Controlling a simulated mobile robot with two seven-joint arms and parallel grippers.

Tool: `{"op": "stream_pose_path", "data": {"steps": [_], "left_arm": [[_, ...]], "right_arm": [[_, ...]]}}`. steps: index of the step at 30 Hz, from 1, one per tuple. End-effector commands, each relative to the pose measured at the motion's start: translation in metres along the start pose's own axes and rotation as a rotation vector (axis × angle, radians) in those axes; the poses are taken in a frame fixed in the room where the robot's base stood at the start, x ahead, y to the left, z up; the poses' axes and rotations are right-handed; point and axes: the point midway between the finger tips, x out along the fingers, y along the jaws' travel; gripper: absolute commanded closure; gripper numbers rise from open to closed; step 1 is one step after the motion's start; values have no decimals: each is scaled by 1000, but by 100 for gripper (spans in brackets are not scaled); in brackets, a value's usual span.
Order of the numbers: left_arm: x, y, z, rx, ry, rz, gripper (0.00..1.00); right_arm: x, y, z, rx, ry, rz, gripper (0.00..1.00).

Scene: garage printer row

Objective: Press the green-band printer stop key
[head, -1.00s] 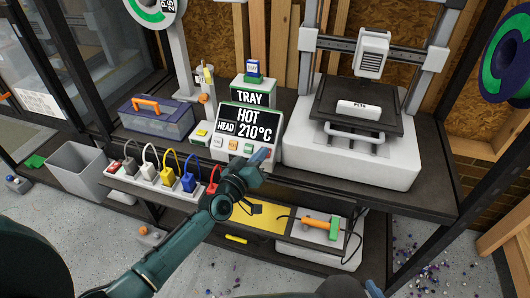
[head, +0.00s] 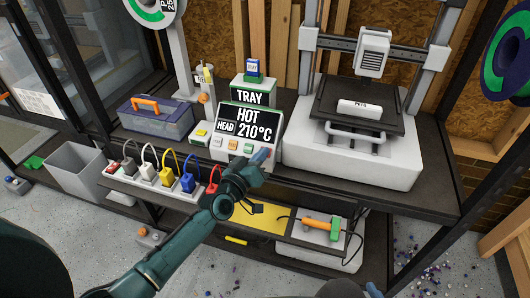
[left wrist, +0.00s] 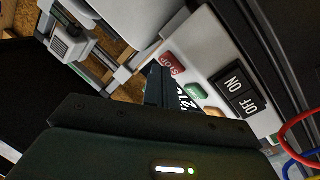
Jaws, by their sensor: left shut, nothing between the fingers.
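The printer console (head: 272,114) with a green band stands on the bench in the head view, its display reading HOT, HEAD 210°C. A row of keys runs below: a grey key (head: 217,142), an orange key (head: 233,145) and a green key (head: 248,149). The red STOP key (left wrist: 173,64) shows in the left wrist view beside the green key (left wrist: 196,91); in the head view my fingers largely cover its place. My left gripper (head: 262,154) is shut and empty at the row's right end. Its fingertips (left wrist: 154,72) are right beside the STOP key; I cannot tell whether they touch. My right gripper is out of view.
The 3D printer (head: 350,160) stands close on the right. A rail of padlock-like coloured plugs (head: 188,182) lies below left. A toolbox (head: 157,118) stands left on the bench. A black ON/OFF switch plate (left wrist: 243,92) shows in the wrist view. An orange-handled tool (head: 322,225) lies on the lower shelf.

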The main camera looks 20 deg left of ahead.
Motion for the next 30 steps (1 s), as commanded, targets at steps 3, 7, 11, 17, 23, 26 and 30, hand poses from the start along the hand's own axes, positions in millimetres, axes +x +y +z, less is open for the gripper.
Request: {"op": "stream_pose_path", "data": {"steps": [3,7,11,17,23,26,30], "left_arm": [[1,-1,1,0,0,0,100],[2,-1,1,-1,0,0,100],[2,-1,1,-1,0,0,100],[0,1,-1,-1,0,0,100],[-7,6,-8,0,0,0,100],[-10,8,-8,0,0,0,100],[-10,7,-7,0,0,0,100]], "right_arm": [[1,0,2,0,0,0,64],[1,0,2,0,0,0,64],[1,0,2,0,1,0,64],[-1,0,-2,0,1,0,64],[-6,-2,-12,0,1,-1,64],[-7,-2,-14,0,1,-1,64],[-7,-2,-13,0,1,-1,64]]}}
